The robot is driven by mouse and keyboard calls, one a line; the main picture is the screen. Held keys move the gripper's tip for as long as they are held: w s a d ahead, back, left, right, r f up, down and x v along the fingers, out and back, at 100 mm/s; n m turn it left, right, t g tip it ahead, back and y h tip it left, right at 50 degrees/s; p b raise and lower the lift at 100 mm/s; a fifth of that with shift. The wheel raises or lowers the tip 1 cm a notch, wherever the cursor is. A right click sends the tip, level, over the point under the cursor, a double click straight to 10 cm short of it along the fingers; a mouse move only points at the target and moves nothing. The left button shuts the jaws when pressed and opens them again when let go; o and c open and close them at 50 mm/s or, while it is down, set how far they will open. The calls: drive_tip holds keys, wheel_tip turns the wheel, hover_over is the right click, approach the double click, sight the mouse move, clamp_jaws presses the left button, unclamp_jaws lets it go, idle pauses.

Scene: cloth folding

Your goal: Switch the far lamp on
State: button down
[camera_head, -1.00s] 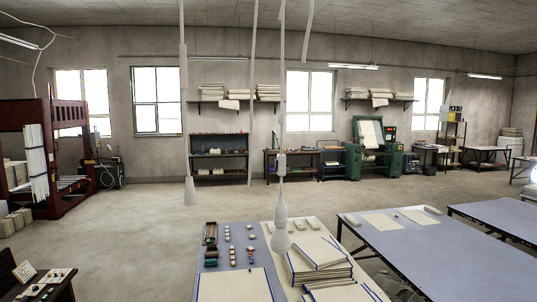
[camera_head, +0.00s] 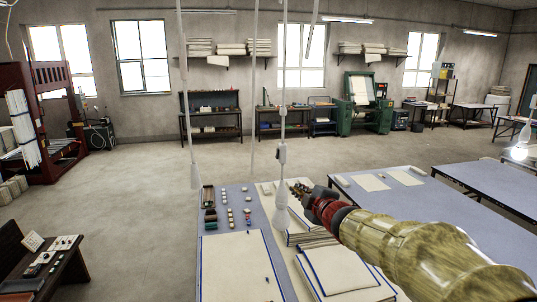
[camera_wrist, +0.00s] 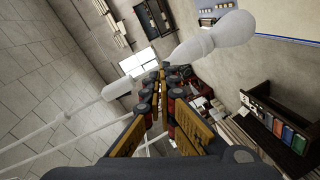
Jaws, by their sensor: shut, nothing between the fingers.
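A lit bulb (camera_head: 519,153) hangs at the far right. The cloth table (camera_head: 208,265) holds stacked cloths and small items below my arm. A blue table (camera_head: 395,208) stands to the right. A wooden stand (camera_head: 72,268) is at lower left. Open floor (camera_head: 130,190) lies left of the tables.

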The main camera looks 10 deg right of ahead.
sight(277, 154)
drive_tip(key=a+r+n+t+y, duration=0.1)
drive_tip(key=a+r+n+y, duration=0.3)
drive_tip(key=a+r+n, duration=0.2)
drive_tip(key=shift+s+a+r+t+y, duration=0.3)
drive_tip(key=shift+a+r+y, duration=0.1)
drive_tip(key=shift+a+r, duration=0.25)
drive_tip(key=shift+d, duration=0.1)
drive_tip(key=w+p, duration=0.4)
drive_tip(key=w, duration=0.5)
drive_tip(key=shift+w+d, duration=0.3)
drive_tip(key=shift+s+d, duration=0.1)
